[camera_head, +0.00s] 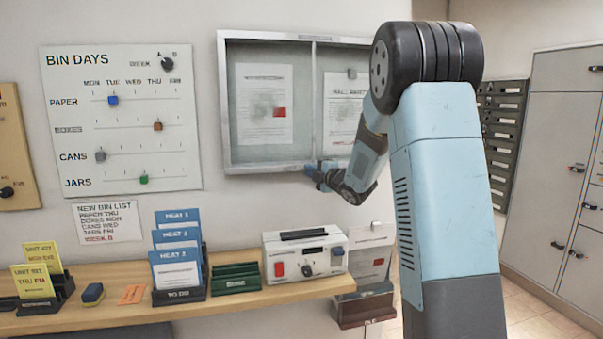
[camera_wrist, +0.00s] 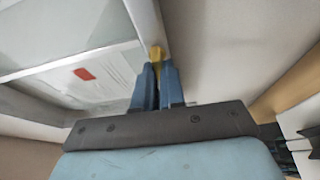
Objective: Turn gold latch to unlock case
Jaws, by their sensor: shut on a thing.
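The wall case (camera_head: 262,168) is a metal-framed glass notice case with two panes, and it looks closed. The gold latch (camera_wrist: 156,52) shows in the wrist view at the edge of the case frame. My gripper (camera_wrist: 155,72) has its blue fingers close together on the latch, with its gold end showing beyond the tips. In the head view my gripper (camera_head: 315,174) is at the lower edge of the case; the latch is hidden there. Pinned papers (camera_head: 265,103) and a red card (camera_head: 280,112) show behind the glass.
A wooden shelf (camera_head: 130,314) below holds a white box with switches (camera_head: 305,254), blue leaflets (camera_head: 178,265) and a green rack (camera_head: 236,279). A bin-days board (camera_head: 122,125) hangs to the left. Grey lockers (camera_head: 560,145) stand at the right.

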